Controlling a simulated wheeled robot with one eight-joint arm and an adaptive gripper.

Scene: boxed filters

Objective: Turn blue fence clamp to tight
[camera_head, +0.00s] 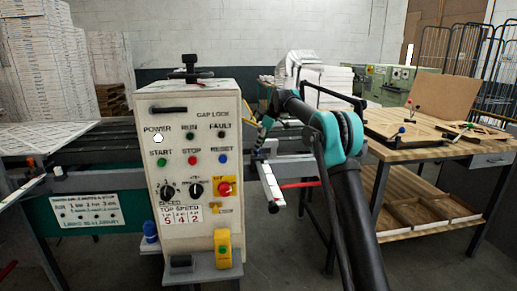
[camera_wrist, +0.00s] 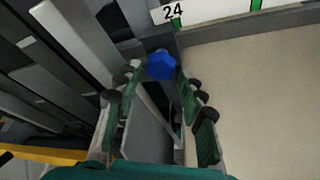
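The blue fence clamp knob (camera_wrist: 161,66) shows in the wrist view as a faceted blue knob, just below a white scale marked 24. My gripper (camera_wrist: 160,80) is open, with one green-and-grey finger on each side of the knob. The knob sits between the fingertips or slightly beyond them; I cannot tell whether they touch it. In the head view, my gripper (camera_head: 263,138) is small and partly hidden behind the control box and my arm. The clamp cannot be made out clearly there, and its tight or loose setting is not readable.
A white control box (camera_head: 190,170) with buttons and knobs stands left of my arm. A pale fence rail (camera_head: 270,185) juts toward the camera beside it. A wooden workbench (camera_head: 430,145) with tools stands at the right. Open floor shows between the box and the bench.

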